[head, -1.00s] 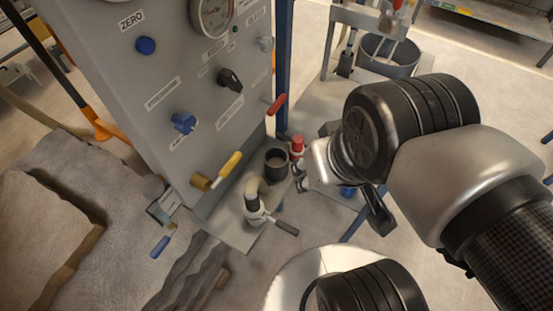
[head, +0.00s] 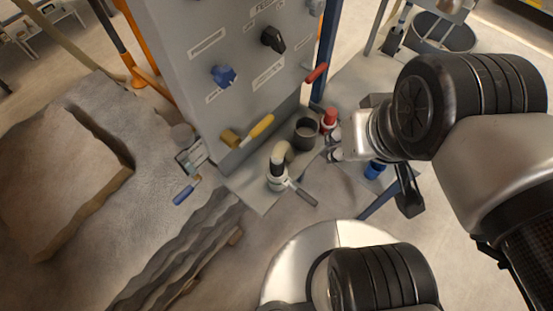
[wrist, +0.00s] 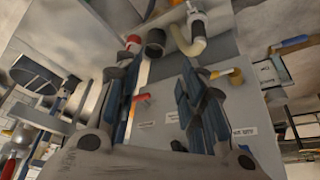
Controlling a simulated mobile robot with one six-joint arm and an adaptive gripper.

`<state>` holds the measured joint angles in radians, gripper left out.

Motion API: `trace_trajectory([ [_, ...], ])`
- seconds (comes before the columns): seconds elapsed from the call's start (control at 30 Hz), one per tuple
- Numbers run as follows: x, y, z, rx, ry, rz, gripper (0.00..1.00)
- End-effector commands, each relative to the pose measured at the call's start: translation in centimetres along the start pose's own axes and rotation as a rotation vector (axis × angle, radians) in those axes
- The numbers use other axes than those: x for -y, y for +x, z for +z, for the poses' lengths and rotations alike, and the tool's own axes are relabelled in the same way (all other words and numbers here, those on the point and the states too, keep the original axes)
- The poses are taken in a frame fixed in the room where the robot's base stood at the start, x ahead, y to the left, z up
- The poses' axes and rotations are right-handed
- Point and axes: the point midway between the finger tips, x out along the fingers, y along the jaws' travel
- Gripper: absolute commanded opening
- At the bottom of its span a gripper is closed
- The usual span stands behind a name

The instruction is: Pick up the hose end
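A short cream curved hose (head: 283,152) rises at the foot of the grey panel, with a white collar and a grey lever (head: 302,194) at its lower end. It is the most hose-like piece; I cannot tell for sure that it is the hose end. In the wrist view the same cream hose (wrist: 188,42) is at the top, beyond the right finger. My gripper (wrist: 160,72) is open, its two fingers wide apart with nothing held between them. In the head view it is right of the hose and apart from it, its fingers partly hidden by the wrist.
A black cup (head: 306,132) and a red-capped fitting (head: 329,120) stand between the hose and my gripper. The grey panel (head: 215,115) carries yellow, red, blue and black handles. A sandbed (head: 80,160) lies left. A dark bucket (head: 444,32) stands at the back right.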

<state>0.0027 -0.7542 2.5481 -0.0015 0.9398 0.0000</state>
Motion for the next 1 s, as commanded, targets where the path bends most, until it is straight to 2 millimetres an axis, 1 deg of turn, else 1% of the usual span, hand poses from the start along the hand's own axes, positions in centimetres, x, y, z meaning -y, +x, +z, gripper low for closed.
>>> trace_trajectory([
  [0.33,0.0,0.0,0.0,0.000,0.000,0.000,0.38],
  [0.47,0.2,0.1,-0.4,0.013,-0.004,-0.004,0.47],
  [0.57,0.8,0.6,-1.5,0.051,-0.014,-0.014,0.53],
  [0.6,1.3,0.9,-2.2,0.073,-0.020,-0.019,0.56],
  [0.67,2.1,1.7,-3.3,0.112,-0.029,-0.027,0.56],
  [0.8,4.6,4.4,-5.5,0.209,-0.055,-0.039,0.56],
  [0.9,6.5,6.8,-6.5,0.274,-0.073,-0.040,0.56],
  [1.0,8.3,9.2,-6.8,0.330,-0.089,-0.037,0.56],
])
